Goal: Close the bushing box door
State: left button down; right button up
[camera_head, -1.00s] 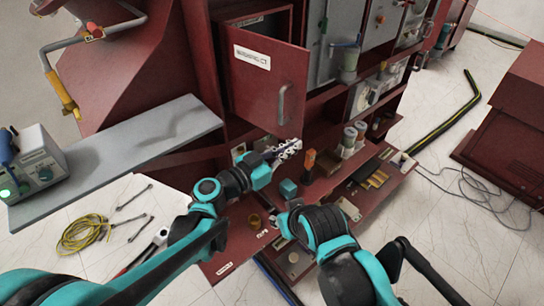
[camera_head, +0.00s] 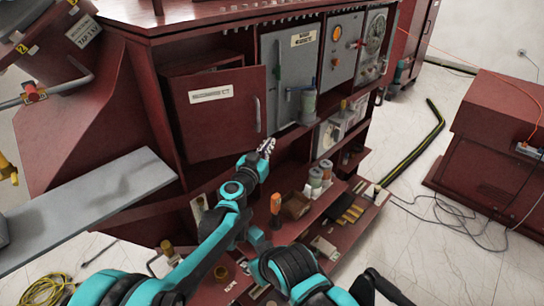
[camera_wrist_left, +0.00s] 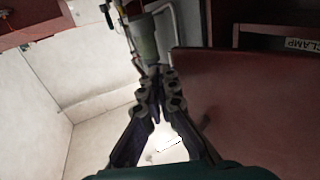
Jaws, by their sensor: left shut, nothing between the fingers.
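The bushing box door (camera_head: 212,132) is a dark red panel with a white label and a handle (camera_head: 258,114) near its right edge. It stands ajar in front of its box (camera_head: 203,59). My left gripper (camera_head: 268,146) is shut and empty, just below the door's lower right corner. In the left wrist view the shut fingertips (camera_wrist_left: 160,72) point ahead, beside the edge of the door (camera_wrist_left: 245,110), which fills the right side. I cannot tell whether they touch it.
To the right are a grey panel (camera_head: 290,75) and a grey-green cylinder (camera_head: 308,106). Below, a shelf holds an orange-handled tool (camera_head: 275,210) and spools (camera_head: 315,177). A grey ledge (camera_head: 90,205) juts out left. Floor at right is open, with cables.

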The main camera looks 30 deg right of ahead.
pick_arm(q)
jog(key=w+p, duration=0.1)
jog(key=w, duration=1)
jog(key=shift+w+d, duration=0.15)
jog(key=shift+d, duration=0.1)
